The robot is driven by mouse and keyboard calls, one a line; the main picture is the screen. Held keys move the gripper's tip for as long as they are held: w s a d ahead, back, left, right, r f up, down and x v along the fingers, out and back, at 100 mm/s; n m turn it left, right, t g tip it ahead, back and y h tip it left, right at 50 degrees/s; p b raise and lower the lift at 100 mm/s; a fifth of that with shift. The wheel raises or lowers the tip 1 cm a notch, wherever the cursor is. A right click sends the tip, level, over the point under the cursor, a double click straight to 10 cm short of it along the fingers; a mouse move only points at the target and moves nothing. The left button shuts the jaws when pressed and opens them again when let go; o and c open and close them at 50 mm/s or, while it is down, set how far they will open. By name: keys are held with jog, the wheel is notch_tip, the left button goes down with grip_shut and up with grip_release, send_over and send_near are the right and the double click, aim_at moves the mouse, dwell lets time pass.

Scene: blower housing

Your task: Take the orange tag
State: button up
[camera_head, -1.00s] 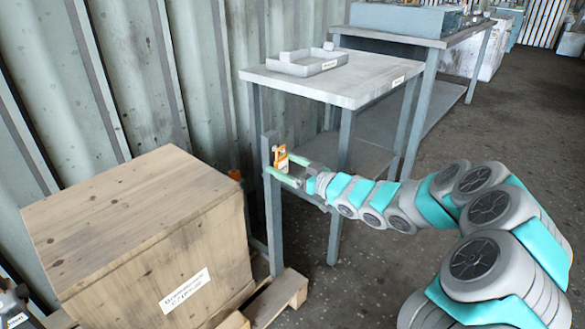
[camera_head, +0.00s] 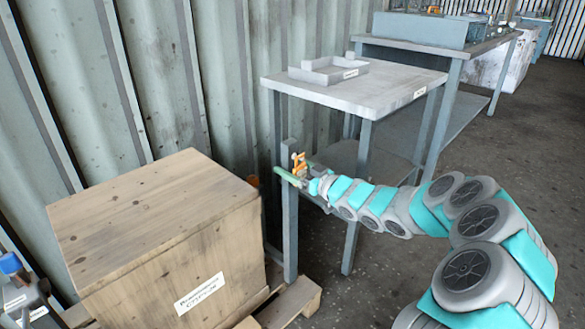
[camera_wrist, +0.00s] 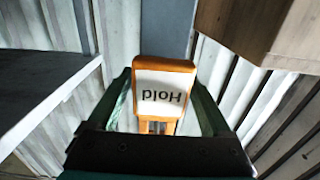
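The orange tag (camera_head: 299,163) is at the upper part of the grey post at the near corner of the small table. In the wrist view the tag (camera_wrist: 164,90) shows a white face with the word "Hold" upside down and an orange frame. My gripper (camera_head: 293,168) reaches it from the right, with its green fingers apart. In the wrist view my gripper (camera_wrist: 162,85) has one finger on each side of the tag; I cannot tell whether either touches it. How the tag is fixed to the post is hidden.
A wooden crate (camera_head: 150,225) on a pallet (camera_head: 290,300) stands left of the post. The small table (camera_head: 390,85) with a grey tray (camera_head: 328,75) is above and behind my gripper. A corrugated wall (camera_head: 215,60) closes off the back. Open floor (camera_head: 520,130) lies to the right.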

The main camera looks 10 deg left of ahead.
aim_at(302, 168)
jog(key=c, duration=1.2)
jog(key=shift+r, duration=0.1)
jog(key=shift+r, duration=0.1)
jog(key=shift+r+p, duration=0.35)
jog(key=shift+r, duration=0.1)
jog(key=shift+d, duration=0.1)
jog(key=shift+b+v, duration=0.35)
jog(key=shift+v, duration=2.55)
jog(key=shift+s+d, duration=0.3)
jog(key=shift+d, duration=0.15)
jog(key=shift+v, duration=3.45)
